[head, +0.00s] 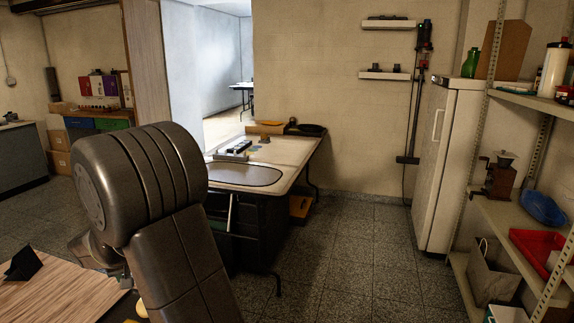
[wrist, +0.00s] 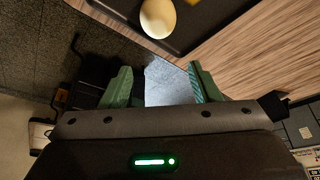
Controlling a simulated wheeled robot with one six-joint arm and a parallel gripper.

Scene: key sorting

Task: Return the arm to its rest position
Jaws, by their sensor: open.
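My gripper (wrist: 159,69) shows in the wrist view with its two green fingers spread apart. A pale grey-blue patch (wrist: 168,84) shows between the fingers; I cannot tell what it is or whether anything touches it. In the head view my arm is bent and fills the left foreground. It hides part of the wooden table at the lower left, and the fingers cannot be made out there.
A wooden tabletop (head: 62,291) lies at the lower left with a black stand (head: 22,264). In the wrist view a pale yellow round thing (wrist: 158,18) sits on a dark tray (wrist: 201,22). A white-topped table (head: 291,150) stands behind my arm. Speckled floor (head: 350,260) is clear at centre right.

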